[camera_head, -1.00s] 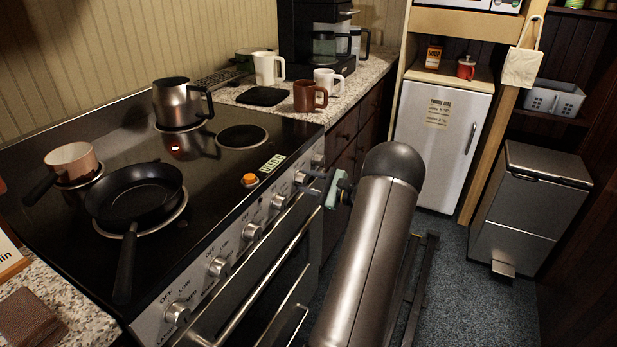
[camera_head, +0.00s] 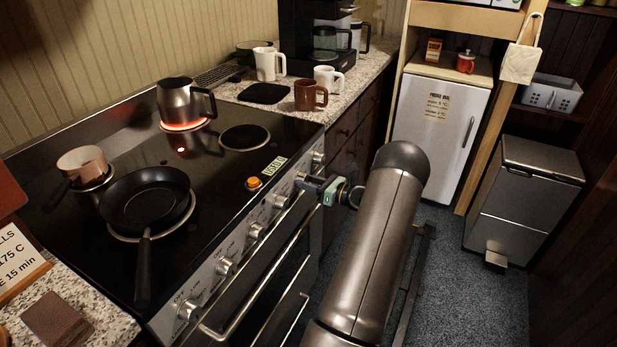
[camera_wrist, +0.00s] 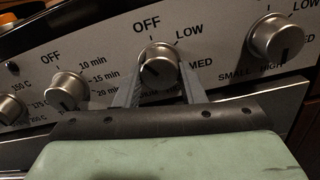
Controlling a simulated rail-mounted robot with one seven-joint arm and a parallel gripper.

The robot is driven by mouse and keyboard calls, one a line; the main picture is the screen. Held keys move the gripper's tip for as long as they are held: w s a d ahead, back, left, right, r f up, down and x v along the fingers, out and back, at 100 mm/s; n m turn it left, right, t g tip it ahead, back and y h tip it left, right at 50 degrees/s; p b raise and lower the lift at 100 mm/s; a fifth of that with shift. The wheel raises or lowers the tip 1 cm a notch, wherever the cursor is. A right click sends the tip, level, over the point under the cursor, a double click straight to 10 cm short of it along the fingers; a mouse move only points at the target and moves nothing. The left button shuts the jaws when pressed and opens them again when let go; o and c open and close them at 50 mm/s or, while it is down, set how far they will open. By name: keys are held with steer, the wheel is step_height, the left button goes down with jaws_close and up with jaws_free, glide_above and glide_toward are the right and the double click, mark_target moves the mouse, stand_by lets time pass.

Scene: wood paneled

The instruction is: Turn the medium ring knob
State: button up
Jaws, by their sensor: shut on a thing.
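The gripped knob (camera_wrist: 158,68) is a round metal control on the stove front, with OFF, LOW and MED printed around it. Its ring-name label is partly hidden by my gripper. The knob's dark mark points down and to the right. My gripper (camera_wrist: 160,78) has one finger on each side of this knob and is shut on it. In the head view my gripper (camera_head: 312,184) is at the stove front, near the right end of the knob row. The ring (camera_head: 184,127) under a steel jug (camera_head: 181,101) glows orange-red.
The SMALL knob (camera_wrist: 275,38) is to the right and a minute-timer knob (camera_wrist: 66,90) to the left, both close by. The oven handle (camera_head: 262,287) runs below the knobs. A black frying pan (camera_head: 146,198) and a copper pan (camera_head: 82,165) stand on the hob.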

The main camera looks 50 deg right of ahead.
steer(key=shift+m+p, duration=0.9)
steer(key=shift+m, duration=0.8)
steer(key=o, duration=1)
steer(key=shift+a, duration=0.1)
steer(key=shift+s, duration=0.1)
steer(key=s+d+b, duration=0.1)
steer(key=s+d, duration=0.2)
steer(key=s, duration=1.4)
steer(key=shift+d+b, duration=0.2)
steer(key=shift+b, duration=0.2)
